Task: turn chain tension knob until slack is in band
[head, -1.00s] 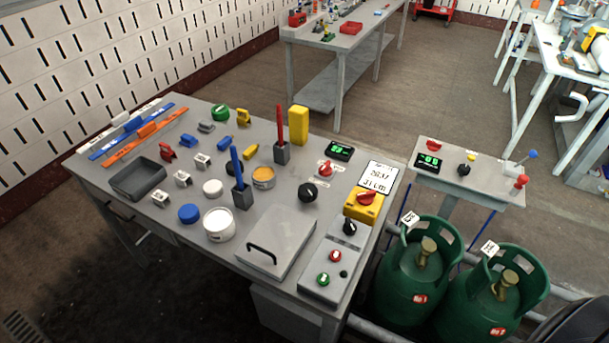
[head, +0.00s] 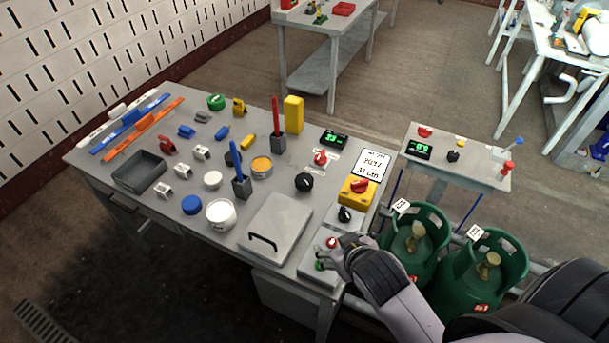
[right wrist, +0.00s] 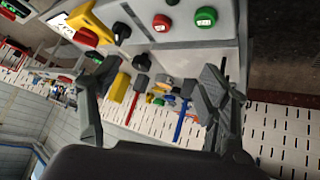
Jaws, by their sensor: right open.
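Several knobs show in the head view, and I cannot tell which one is the chain tension knob. A large black knob (head: 304,182) sits on the main table. A red knob (head: 320,157) is beside a green-lit display (head: 334,138). A red rotary switch (head: 359,186) is on a yellow box. A smaller black knob (head: 345,214) is on the grey button panel. Another black knob (head: 453,156) is on the right side table. My right gripper (head: 333,257) hovers over the panel's front end; in the right wrist view (right wrist: 160,66) its fingers are apart and empty. My left gripper is out of view.
The panel carries a red button (right wrist: 161,22) and a green button (right wrist: 206,16). A grey lidded box (head: 277,228) lies left of it. Green gas cylinders (head: 412,249) stand right of the table. Cups, blocks and upright rods crowd the table's left and middle.

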